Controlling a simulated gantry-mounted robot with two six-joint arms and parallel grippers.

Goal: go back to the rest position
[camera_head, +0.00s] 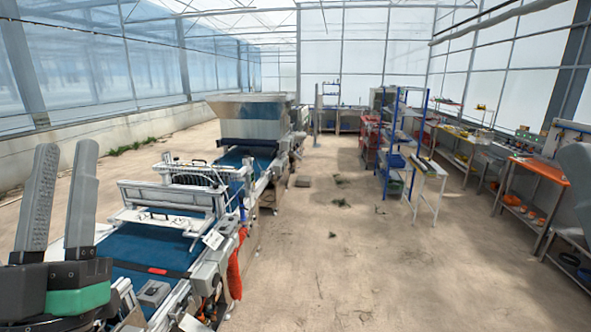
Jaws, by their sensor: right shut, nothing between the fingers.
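My left gripper (64,150) stands at the far left of the head view, its two long grey fingers pointing up. The fingers are apart and I see nothing between them. The gripper body below them is dark with a green part, and it is in front of the near left end of the seeder line. My right gripper does not show. Only a smooth grey shape, which may be part of my right arm, cuts in at the right edge.
The tray seeder line (150,247) with its blue belt runs away from the lower left, with a metal hopper (246,118) farther back. A blue-framed rack (388,150) and an orange-topped bench (541,170) stand at the right. The floor (340,260) between them is mostly clear.

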